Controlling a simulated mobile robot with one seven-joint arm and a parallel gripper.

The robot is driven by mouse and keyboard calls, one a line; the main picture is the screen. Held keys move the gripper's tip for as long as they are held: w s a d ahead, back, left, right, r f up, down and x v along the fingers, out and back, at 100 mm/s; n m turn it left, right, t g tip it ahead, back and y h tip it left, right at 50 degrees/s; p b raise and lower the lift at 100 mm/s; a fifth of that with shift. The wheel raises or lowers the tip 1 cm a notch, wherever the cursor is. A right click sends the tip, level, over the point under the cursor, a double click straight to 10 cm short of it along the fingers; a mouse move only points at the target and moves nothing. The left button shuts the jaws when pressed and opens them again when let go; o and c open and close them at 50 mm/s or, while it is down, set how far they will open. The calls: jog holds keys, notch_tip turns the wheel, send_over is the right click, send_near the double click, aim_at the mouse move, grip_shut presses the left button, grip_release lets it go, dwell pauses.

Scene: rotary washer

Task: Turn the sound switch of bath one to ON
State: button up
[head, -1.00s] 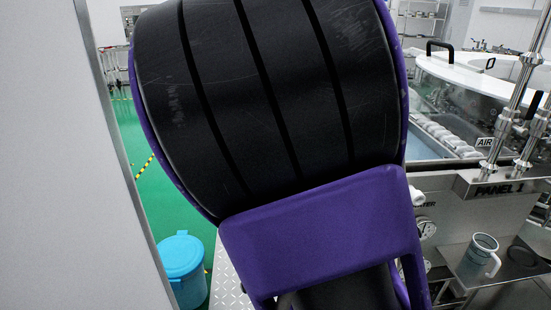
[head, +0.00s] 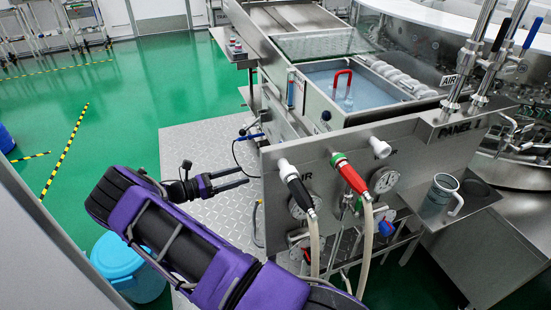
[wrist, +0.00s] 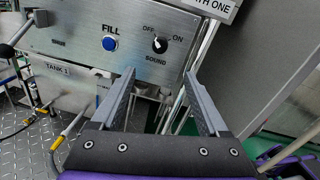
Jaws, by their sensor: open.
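The sound switch (wrist: 160,44) is a small black knob on a metal panel (wrist: 78,30) in the wrist view, between the labels OFF and ON. A light mark on it seems to lean toward OFF, but it is too small to be sure. A sign ending in "TH ONE" (wrist: 213,6) is above it. My gripper (wrist: 160,74) is open and empty, its two fingers below and either side of the switch, apparently apart from it. In the head view my gripper (head: 248,177) points right toward the bath's side; the switch is hidden there.
A blue FILL button (wrist: 110,44) is left of the switch. A TANK 1 box (wrist: 60,72) is below left. In the head view, hoses (head: 312,243) hang from the front panel, a jug (head: 438,196) stands on a side shelf, and green floor lies open at left.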

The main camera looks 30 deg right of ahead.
jog(key=s+d+p, duration=0.1)
jog(key=s+d, duration=0.2)
jog(key=d, duration=1.4)
jog(key=shift+d+f, duration=0.15)
jog(key=shift+f, duration=0.05)
grip_shut()
